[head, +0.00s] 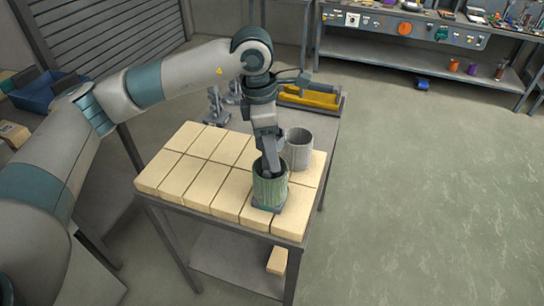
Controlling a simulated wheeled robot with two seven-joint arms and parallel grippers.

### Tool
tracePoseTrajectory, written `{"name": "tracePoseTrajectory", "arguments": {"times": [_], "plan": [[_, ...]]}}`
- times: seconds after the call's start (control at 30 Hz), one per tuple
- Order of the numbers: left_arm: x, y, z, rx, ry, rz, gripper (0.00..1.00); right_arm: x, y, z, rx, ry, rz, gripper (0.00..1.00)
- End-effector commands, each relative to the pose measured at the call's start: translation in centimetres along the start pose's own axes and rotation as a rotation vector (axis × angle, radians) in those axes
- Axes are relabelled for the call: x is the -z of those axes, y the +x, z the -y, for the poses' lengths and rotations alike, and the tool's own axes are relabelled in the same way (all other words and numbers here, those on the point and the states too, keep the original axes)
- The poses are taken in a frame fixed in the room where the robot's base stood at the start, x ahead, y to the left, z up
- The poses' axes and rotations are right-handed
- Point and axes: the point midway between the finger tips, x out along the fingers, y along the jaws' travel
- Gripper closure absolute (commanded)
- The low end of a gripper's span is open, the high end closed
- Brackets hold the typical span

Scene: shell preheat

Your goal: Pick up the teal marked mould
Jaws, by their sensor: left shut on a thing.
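The teal marked mould (270,190) is a greenish, open-topped cylinder on a dark square base, at the front right of the brick-topped table. My left gripper (269,166) reaches down from above into its open top and is shut on it. The fingertips are partly hidden inside the mould. I cannot tell whether its base touches the bricks. A plain grey cylinder mould (298,149) stands just behind it to the right. My right gripper is not in view.
The table top is covered with cream bricks (190,175). Behind it are a yellow tray (308,99) and grey metal fittings (216,108). A blue bin (38,92) is at left. A workbench (420,50) stands at the back right. The floor at right is clear.

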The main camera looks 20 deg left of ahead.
Motion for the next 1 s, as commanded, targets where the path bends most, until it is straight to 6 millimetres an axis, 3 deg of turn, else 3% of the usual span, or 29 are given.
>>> {"name": "tracePoseTrajectory", "arguments": {"times": [0.53,0.77,1.0], "plan": [[-0.7,-3.7,0.0,-0.004,0.001,0.004,1.0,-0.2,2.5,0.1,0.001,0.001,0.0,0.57],[-2.6,-4.6,1.6,-0.003,0.005,0.003,1.0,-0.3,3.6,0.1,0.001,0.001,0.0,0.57],[-6.0,-6.5,4.3,-0.004,0.007,0.005,1.0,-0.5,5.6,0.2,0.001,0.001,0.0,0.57]]}}
